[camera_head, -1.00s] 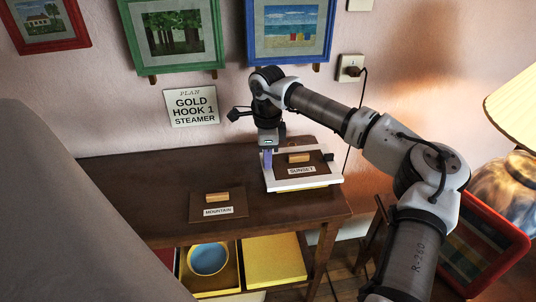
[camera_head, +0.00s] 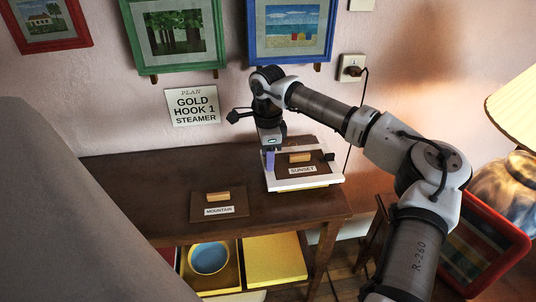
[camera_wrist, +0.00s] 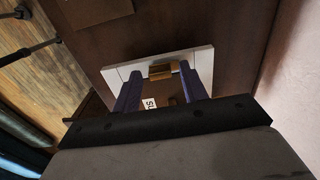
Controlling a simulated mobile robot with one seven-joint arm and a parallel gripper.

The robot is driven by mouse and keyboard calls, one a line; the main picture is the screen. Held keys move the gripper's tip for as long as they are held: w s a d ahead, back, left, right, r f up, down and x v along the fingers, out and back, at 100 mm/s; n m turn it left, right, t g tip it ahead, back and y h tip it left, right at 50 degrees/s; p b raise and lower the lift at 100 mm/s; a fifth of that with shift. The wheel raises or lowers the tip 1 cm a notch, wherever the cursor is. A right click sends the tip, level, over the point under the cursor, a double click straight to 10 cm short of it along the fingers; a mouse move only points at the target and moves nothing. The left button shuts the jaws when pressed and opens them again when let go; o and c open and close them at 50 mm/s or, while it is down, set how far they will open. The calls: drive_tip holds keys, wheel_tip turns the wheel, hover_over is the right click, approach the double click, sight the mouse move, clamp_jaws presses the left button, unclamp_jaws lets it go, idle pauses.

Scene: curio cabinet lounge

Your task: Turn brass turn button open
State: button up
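A white picture frame (camera_head: 314,183) lies on the wooden bench, with a brown back panel (camera_head: 318,158) labelled SUNSET and a wooden block handle (camera_head: 299,157). In the wrist view a small golden-brown piece (camera_wrist: 161,70), apparently the brass turn button, sits at the frame's edge nearest the other panel. My gripper (camera_wrist: 160,72) is over that edge with its two purple fingers apart, one on each side of the piece. I cannot tell whether a finger touches it. In the head view my gripper (camera_head: 269,160) hides the button.
A brown panel labelled MOUNTAIN (camera_head: 236,208) lies on the bench (camera_head: 150,185) to the left. A dark piece (camera_head: 329,156) sits at the frame's right edge. Below are a blue bowl (camera_head: 209,258) and a yellow box (camera_head: 273,260). The wall and hung pictures are behind; a lamp (camera_head: 515,105) stands right.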

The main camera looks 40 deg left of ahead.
drive_tip(key=shift+r, duration=0.1)
wheel_tip(320, 180, up, 14)
drive_tip(key=shift+f, duration=0.2)
idle(0.4)
idle(0.4)
